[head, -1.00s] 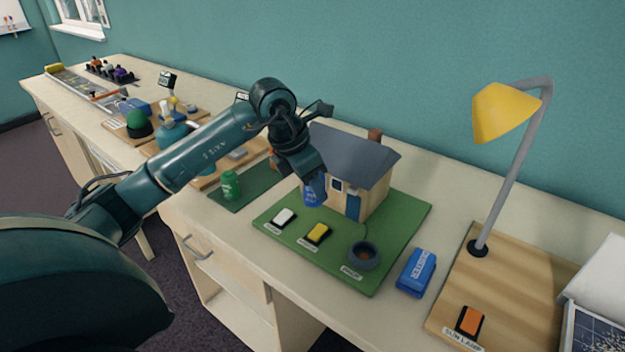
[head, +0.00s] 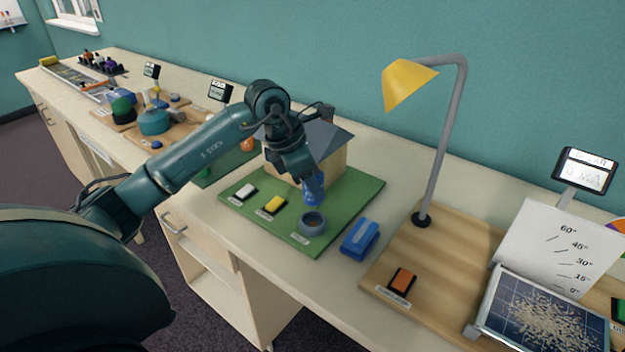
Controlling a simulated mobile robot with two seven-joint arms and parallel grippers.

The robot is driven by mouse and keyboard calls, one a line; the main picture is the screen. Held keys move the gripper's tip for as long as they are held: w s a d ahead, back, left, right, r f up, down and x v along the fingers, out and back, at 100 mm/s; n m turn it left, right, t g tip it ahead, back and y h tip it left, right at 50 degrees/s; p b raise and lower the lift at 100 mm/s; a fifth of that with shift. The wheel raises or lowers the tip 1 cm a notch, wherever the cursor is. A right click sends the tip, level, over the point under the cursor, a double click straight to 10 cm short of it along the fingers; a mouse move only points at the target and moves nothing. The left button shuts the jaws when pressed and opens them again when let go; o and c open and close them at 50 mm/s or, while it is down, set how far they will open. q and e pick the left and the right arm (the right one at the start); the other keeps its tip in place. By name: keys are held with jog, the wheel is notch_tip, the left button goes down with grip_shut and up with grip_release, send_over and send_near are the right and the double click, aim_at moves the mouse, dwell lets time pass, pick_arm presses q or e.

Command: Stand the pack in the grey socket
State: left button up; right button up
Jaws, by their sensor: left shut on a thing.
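The blue pack (head: 313,191) is held upright, slightly tilted, in my left gripper (head: 308,177), which is shut on its upper part. The grey socket (head: 312,223) is a round ring with a dark opening on the green board (head: 345,208), near its front right corner. The pack is just above and behind the socket in the picture. I cannot tell whether its lower end is over the opening or touching the rim. My right gripper is not in view.
The model house (head: 327,160) stands right behind my gripper. A white switch (head: 245,192) and a yellow switch (head: 271,205) are left of the socket. A blue duster (head: 360,238) lies to the right, before the yellow lamp (head: 407,84).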

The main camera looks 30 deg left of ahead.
aim_at(312, 204)
pick_arm(q)
jog(key=shift+f, duration=0.25)
jog(key=shift+f+b, duration=0.65)
notch_tip(312, 204, down, 3)
jog(key=shift+r+b, duration=0.2)
jog(key=shift+b, duration=0.75)
jog(key=shift+f+b, duration=0.45)
jog(key=shift+f, duration=0.3)
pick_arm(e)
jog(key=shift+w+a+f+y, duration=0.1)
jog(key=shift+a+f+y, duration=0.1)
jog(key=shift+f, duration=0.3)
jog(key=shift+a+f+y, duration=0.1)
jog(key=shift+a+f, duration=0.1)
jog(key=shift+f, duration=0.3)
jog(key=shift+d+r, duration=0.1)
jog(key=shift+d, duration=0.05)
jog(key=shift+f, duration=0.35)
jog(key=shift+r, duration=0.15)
pick_arm(q)
jog(key=shift+f+b, duration=0.55)
jog(key=shift+b, duration=0.1)
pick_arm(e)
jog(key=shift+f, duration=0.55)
